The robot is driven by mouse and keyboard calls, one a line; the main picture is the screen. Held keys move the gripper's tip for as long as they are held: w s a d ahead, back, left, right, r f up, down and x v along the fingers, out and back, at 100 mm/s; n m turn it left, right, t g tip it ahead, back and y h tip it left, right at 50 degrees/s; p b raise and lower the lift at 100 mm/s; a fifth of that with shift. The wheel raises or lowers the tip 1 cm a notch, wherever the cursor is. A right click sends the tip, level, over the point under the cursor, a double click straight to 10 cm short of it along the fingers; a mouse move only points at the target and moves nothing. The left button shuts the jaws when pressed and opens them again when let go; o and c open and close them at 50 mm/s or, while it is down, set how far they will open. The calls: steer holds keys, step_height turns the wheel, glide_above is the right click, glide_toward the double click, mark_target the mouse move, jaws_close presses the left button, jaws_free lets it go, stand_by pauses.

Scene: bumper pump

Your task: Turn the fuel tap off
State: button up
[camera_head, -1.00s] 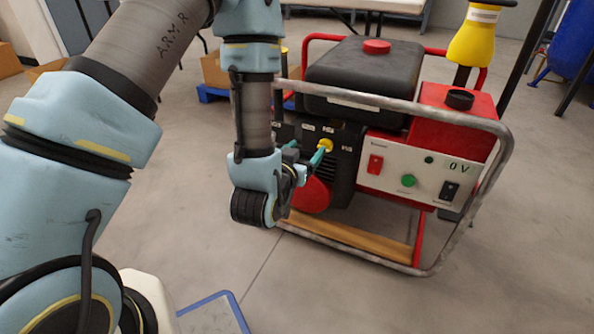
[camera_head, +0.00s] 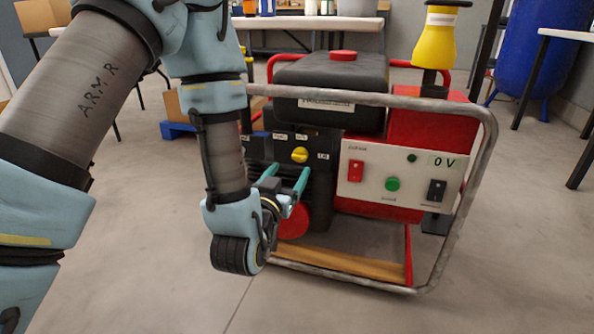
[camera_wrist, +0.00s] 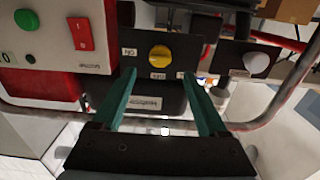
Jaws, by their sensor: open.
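The fuel tap looks to be the yellow round knob (camera_head: 300,155) on the dark panel at the generator's left end. Its ridge lies roughly level, toward the small label (camera_head: 323,156) on its right. In the wrist view the panel appears upside down, with the knob (camera_wrist: 160,55) just beyond the fingertips. My gripper (camera_head: 288,170) has two green fingers spread apart and empty. It is in front of and slightly below the knob, apart from it. In the wrist view the gripper (camera_wrist: 160,73) straddles the line to the knob.
A grey tube frame (camera_head: 375,102) surrounds the red generator. The white panel (camera_head: 415,180) to the right carries a red switch, green button and black switch. A yellow funnel-like part (camera_head: 436,40) stands behind. A grey-white knob (camera_wrist: 256,62) shows beside the tap in the wrist view.

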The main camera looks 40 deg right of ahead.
mark_target(298, 157)
steer(key=b+x, duration=0.1)
steer(key=x, duration=0.6)
steer(key=shift+r, duration=0.15)
jaws_close()
stand_by(0.4)
